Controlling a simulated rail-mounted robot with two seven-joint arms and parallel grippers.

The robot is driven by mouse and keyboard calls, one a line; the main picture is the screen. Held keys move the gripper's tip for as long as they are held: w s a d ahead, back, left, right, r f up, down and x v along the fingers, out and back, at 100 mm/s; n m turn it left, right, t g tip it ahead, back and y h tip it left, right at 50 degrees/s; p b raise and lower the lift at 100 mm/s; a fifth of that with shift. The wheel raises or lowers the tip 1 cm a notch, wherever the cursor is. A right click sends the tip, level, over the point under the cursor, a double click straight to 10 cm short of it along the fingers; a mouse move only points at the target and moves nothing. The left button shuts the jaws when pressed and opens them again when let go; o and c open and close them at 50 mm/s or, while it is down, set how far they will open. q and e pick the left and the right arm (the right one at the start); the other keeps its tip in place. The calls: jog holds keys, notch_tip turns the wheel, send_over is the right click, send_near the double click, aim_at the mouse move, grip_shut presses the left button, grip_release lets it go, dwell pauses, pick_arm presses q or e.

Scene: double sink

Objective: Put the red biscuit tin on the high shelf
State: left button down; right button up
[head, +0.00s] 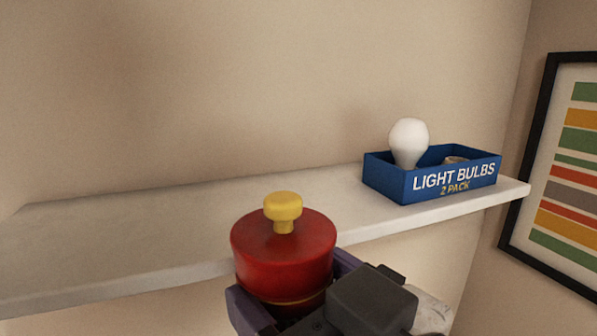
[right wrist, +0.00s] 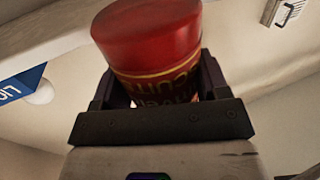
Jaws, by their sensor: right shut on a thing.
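The red biscuit tin (head: 283,255) is round, with a yellow knob on its lid and a thin gold line low on its side. My right gripper (head: 290,300) is shut on it, one finger on each side, and holds it upright in front of the shelf's front edge. In the right wrist view, the tin (right wrist: 150,40) sits between the two dark fingers (right wrist: 155,90), with gold bands and lettering on its side. The high shelf (head: 130,235) is a long pale board along the wall. Whether the tin touches the shelf cannot be told. My left gripper is not in view.
A blue light bulb box (head: 432,178) stands near the shelf's right end, with a white bulb (head: 408,140) sticking up from it. The shelf left of the box is bare. A black-framed striped picture (head: 565,180) hangs on the right wall.

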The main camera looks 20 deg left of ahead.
jog(key=s+a+r+n+g+p, duration=0.1)
jog(key=s+a+r+p, duration=0.15)
jog(key=s+r, duration=0.2)
jog(key=p, duration=0.4)
send_over(146, 234)
jog(key=v, duration=0.5)
jog(key=shift+r+y, duration=0.2)
jog(key=shift+y, duration=0.2)
jog(key=shift+w+a, duration=0.25)
jog(key=shift+a, duration=0.1)
jog(key=p+x, duration=0.1)
jog(key=x, duration=0.3)
jog(key=shift+p, duration=0.4)
jog(key=shift+f+p, duration=0.15)
jog(key=shift+p, duration=0.25)
jog(key=shift+f, duration=0.15)
